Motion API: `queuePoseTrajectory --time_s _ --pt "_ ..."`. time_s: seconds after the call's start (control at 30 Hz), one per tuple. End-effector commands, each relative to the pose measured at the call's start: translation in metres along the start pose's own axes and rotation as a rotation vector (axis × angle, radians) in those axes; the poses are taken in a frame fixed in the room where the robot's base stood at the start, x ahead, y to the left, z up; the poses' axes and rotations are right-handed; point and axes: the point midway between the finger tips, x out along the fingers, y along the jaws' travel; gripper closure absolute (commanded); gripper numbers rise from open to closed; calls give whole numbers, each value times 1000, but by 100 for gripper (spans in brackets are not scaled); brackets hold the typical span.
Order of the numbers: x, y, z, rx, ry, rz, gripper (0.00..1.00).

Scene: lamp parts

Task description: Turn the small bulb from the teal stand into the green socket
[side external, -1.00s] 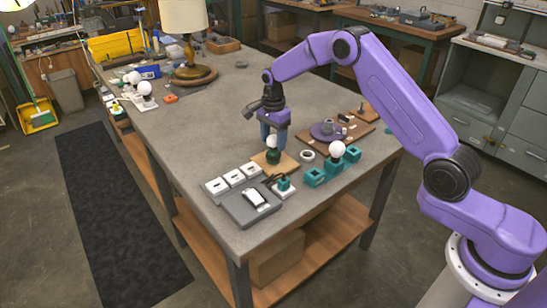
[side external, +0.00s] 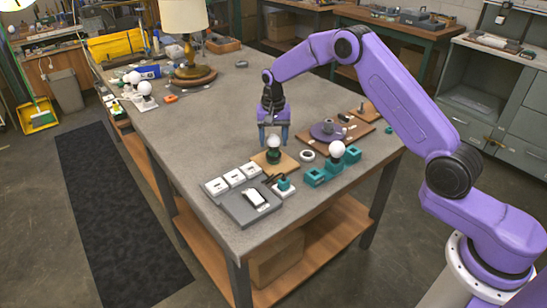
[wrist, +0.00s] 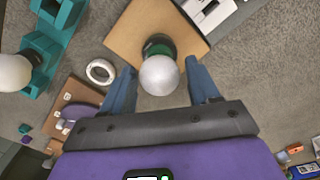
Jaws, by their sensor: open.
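A small white bulb (side external: 274,141) sits upright in the green socket (side external: 273,157), which is fixed on a square wooden board (side external: 291,161). My gripper (side external: 273,143) is open over the socket, pointing down, with one blue finger on each side of the bulb. In the wrist view the bulb (wrist: 159,76) lies between the spread fingers, with visible gaps on both sides, and covers part of the green socket (wrist: 158,45). How far the bulb is threaded in cannot be told. The teal stand (side external: 316,177) is to the right and carries a larger white bulb (side external: 337,149).
A white ring (side external: 307,156) lies between the wooden board and the teal stand. A grey switch box (side external: 249,205) and several white switches (side external: 234,177) are at the front left. A purple disc (side external: 326,131) on a brown board is behind right. The table's middle is clear.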

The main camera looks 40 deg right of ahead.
Motion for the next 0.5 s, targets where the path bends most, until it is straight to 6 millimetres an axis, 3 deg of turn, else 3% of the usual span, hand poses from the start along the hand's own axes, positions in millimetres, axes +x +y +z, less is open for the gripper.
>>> queuePoseTrajectory --time_s 0.17,0.3,0.5 --pt "0 0 0 -2 0 0 40" --pt "0 0 0 -1 0 0 79" --pt "0 0 0 6 0 -1 80"
